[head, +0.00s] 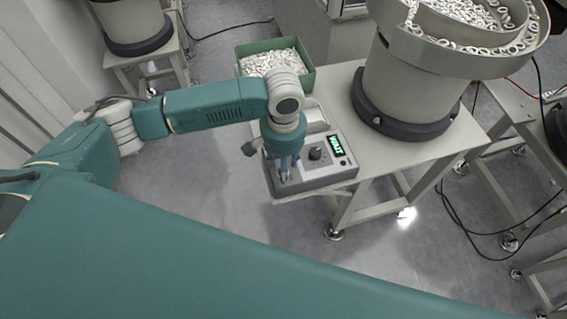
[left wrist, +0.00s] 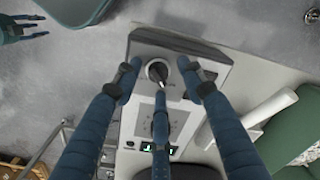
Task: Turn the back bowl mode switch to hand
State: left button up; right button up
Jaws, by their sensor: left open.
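The control box (head: 343,174) stands on the front corner of the bowl's table. The mode switch is a dark round knob (left wrist: 157,71) with a white pointer, aimed down and slightly right in the left wrist view. My left gripper (head: 285,177) points down over the box's left part. In the left wrist view its open fingers (left wrist: 158,80) stand around the knob, apart from it; contact is not visible. The gripper hides this knob in the head view. A second knob (head: 316,153) sits by the lit green display (head: 337,146). My right gripper (left wrist: 28,28) shows small, with spread fingers.
The bowl feeder (head: 405,90) stands behind the box on the same table (head: 440,150). A green crate of white parts (head: 312,75) lies behind my left wrist. Another feeder (head: 133,25) stands at the back left. The floor left of the box is clear.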

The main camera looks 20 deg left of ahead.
pick_arm(q)
jog(key=shift+c, duration=0.2)
grip_shut()
jog(key=shift+r, duration=0.1)
